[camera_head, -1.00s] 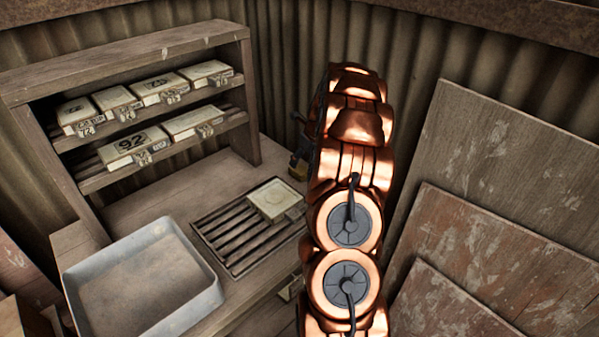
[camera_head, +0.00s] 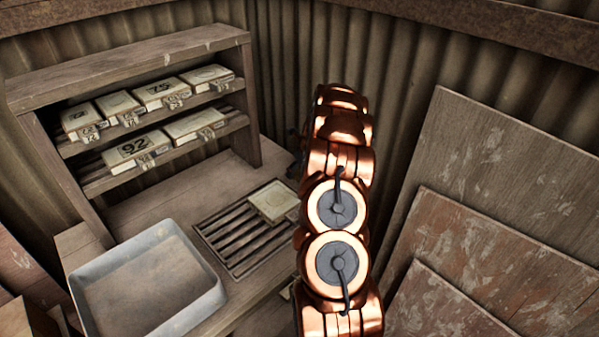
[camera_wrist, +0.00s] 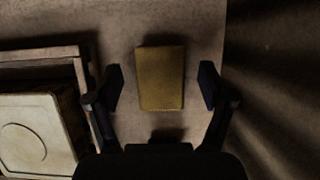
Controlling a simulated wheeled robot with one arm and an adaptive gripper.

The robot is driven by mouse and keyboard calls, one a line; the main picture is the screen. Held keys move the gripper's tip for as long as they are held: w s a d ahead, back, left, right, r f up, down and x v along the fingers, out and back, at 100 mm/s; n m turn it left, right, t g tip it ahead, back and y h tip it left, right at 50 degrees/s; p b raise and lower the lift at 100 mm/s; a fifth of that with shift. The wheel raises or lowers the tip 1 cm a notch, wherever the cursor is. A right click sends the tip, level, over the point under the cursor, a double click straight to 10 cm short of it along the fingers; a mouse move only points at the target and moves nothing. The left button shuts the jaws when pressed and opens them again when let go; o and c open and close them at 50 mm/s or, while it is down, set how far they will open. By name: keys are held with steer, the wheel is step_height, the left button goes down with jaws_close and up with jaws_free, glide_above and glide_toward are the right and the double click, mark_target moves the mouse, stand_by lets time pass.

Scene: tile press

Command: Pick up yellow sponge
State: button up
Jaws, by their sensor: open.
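The yellow sponge (camera_wrist: 161,78) shows in the wrist view as a dull yellow upright rectangle on the brown wooden bench top (camera_wrist: 120,25). My gripper (camera_wrist: 160,87) is open, with one dark finger on each side of the sponge and a gap on both sides. The fingers do not touch it. How high they are above the bench is hard to tell. In the head view my copper arm hides the sponge, and the gripper's fingers cannot be made out.
A slatted rack (camera_head: 225,243) with a pale tile mould (camera_head: 273,201) lies left of my arm. A grey tray (camera_head: 205,300) stands at the front left. A shelf (camera_head: 130,65) holds several moulds behind. Boards (camera_head: 510,190) lean at the right.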

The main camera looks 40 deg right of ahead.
mark_target(298, 169)
steer(key=shift+w+f, duration=0.2)
steer(key=shift+f, duration=0.2)
steer(key=c, duration=1)
steer(key=shift+r, duration=0.15)
steer(key=shift+c, duration=0.2)
step_height(298, 169, up, 10)
steer(key=b, duration=0.2)
steer(key=shift+b, duration=0.35)
steer(key=o, duration=0.3)
steer(key=c, duration=0.4)
